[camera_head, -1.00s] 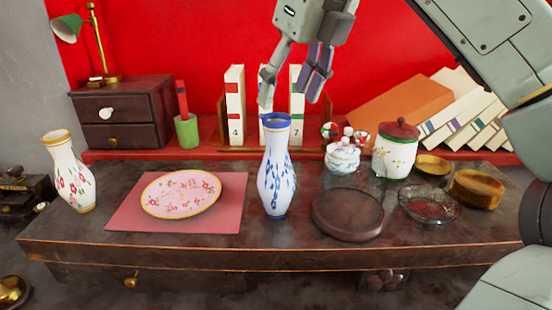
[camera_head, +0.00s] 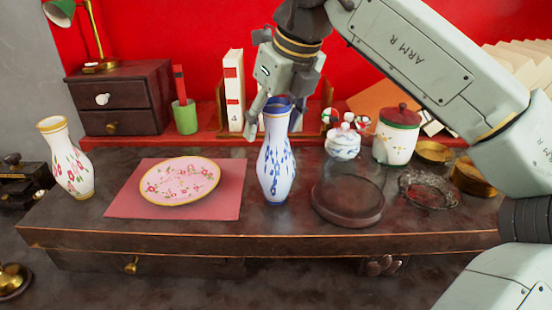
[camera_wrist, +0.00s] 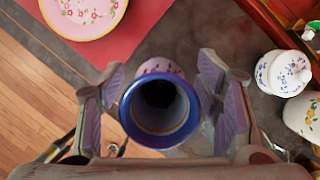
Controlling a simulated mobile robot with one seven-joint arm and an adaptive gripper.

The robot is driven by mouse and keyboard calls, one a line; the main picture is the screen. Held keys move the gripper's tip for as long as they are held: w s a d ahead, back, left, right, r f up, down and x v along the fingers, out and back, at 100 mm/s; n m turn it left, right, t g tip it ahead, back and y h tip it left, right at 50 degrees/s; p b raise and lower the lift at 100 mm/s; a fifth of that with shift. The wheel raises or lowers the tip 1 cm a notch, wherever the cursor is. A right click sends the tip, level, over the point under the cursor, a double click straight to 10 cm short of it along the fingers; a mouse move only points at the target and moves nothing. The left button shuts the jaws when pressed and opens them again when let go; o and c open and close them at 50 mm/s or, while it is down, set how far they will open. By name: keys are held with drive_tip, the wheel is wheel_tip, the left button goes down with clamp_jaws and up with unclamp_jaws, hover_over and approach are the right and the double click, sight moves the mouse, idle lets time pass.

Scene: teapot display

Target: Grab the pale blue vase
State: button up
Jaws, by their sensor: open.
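The pale blue and white vase (camera_head: 275,165) with a blue rim stands upright on the dark table, right of the pink mat. My gripper (camera_head: 272,112) is at the vase's mouth in the head view, and its far finger is partly hidden behind the vase and the hand. In the wrist view my gripper (camera_wrist: 164,105) is open, with one finger on each side of the vase's round blue rim (camera_wrist: 160,140). A gap shows on the left side; on the right the finger is close to the rim. I cannot tell whether it touches.
A pink plate (camera_head: 180,181) lies on a pink mat (camera_head: 125,205) to the left. A dark round tray (camera_head: 347,217), a sugar bowl (camera_head: 342,145), a lidded jar (camera_head: 395,143) and a glass ashtray (camera_head: 428,204) are on the right. A flowered vase (camera_head: 66,160) stands far left.

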drive_tip(key=shift+c, duration=0.3)
clamp_jaws()
idle(0.6)
